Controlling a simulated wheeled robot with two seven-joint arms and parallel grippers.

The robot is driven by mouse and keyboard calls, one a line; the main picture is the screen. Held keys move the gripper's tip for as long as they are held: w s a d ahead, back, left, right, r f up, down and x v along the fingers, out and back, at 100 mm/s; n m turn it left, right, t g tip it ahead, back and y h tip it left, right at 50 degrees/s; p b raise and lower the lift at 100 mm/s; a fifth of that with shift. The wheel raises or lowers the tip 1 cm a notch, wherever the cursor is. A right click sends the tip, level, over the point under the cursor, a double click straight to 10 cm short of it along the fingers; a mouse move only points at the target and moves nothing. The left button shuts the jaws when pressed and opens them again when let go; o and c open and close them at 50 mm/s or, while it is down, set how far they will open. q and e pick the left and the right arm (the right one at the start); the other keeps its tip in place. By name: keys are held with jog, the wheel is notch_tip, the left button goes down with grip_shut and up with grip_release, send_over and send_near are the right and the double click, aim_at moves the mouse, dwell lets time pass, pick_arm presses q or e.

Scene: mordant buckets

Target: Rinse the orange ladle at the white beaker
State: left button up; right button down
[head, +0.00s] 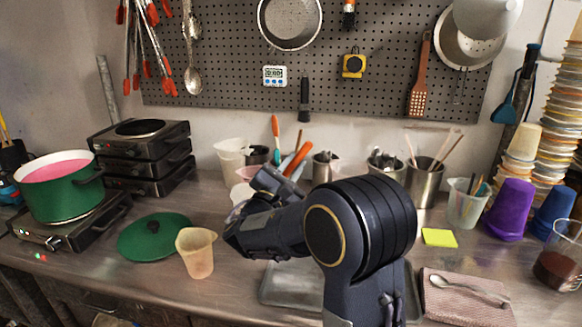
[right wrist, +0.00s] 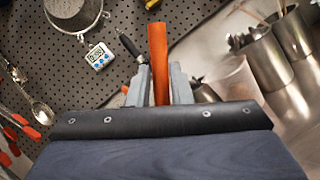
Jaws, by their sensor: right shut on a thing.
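My right gripper (head: 276,176) is above the back middle of the metal counter, its arm rising from the lower right. In the right wrist view, its two fingers (right wrist: 159,82) are shut on an upright orange handle (right wrist: 158,48), which I take as the orange ladle. An orange handle also shows just beyond the gripper in the head view (head: 298,160). The ladle's bowl is hidden. A white beaker (head: 231,154) stands at the back, left of the gripper. Another pale vessel (head: 238,192) is partly hidden behind the gripper; I cannot tell which beaker is meant. My left gripper is out of view.
A cream beaker (head: 197,255) stands near the front, beside a green lid (head: 153,236). A green pot (head: 62,192) with pink contents sits on a hotplate at left. Steel containers (head: 424,182) line the back. A purple bucket (head: 510,209) and a glass beaker (head: 560,262) are right.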

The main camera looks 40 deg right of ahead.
jog(key=shift+a, duration=0.8)
jog(key=shift+d, duration=0.85)
dwell(0.5)
jog(key=shift+a, duration=0.1)
jog(key=shift+a, duration=0.75)
jog(key=shift+d, duration=0.1)
jog(key=shift+d, duration=0.8)
notch_tip(320, 180, up, 12)
jog(key=p, duration=1)
jog(key=shift+r, duration=0.25)
dwell(2.3)
